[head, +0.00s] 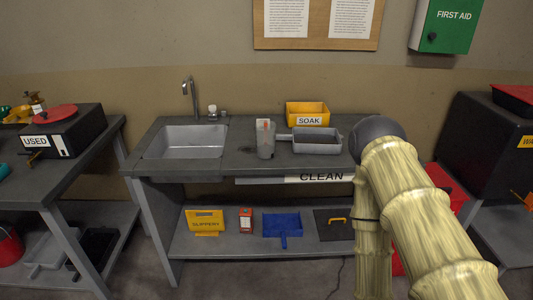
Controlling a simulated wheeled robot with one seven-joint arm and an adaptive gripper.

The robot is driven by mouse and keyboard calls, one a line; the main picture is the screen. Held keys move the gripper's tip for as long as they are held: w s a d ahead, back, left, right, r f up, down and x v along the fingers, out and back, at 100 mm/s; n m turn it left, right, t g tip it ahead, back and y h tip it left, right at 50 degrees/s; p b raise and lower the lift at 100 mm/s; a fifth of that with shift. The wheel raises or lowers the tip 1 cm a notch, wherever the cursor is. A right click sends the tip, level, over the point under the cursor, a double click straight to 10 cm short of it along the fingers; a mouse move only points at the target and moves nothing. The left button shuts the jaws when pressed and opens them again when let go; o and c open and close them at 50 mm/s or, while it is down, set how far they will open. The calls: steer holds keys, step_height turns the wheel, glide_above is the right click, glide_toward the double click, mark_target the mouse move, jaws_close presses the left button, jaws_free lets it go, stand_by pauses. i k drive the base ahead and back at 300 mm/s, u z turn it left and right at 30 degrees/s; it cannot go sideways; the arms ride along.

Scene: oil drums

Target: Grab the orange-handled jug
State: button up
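A grey, jug-like container (265,145) stands upright on the grey bench, right of the sink. A small orange-red strip shows near its top; I cannot tell whether this is its handle. My arm comes in from the lower right, bends at a dark joint near the bench's right end, and drops down in front of the bench. My gripper is not in view, so its state and any contents do not show. Nothing of mine touches the jug.
Beside the jug lies a grey scoop-like tray (318,146), with a yellow SOAK bin (307,108) behind. A sink (186,142) and tap (190,98) are left. The lower shelf holds a blue dustpan (282,225). Side tables (35,190) flank the bench.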

mark_target(265, 131)
steer(key=k, duration=0.7)
steer(key=u, duration=0.8)
steer(key=i, duration=1.55)
steer(key=z, duration=0.4)
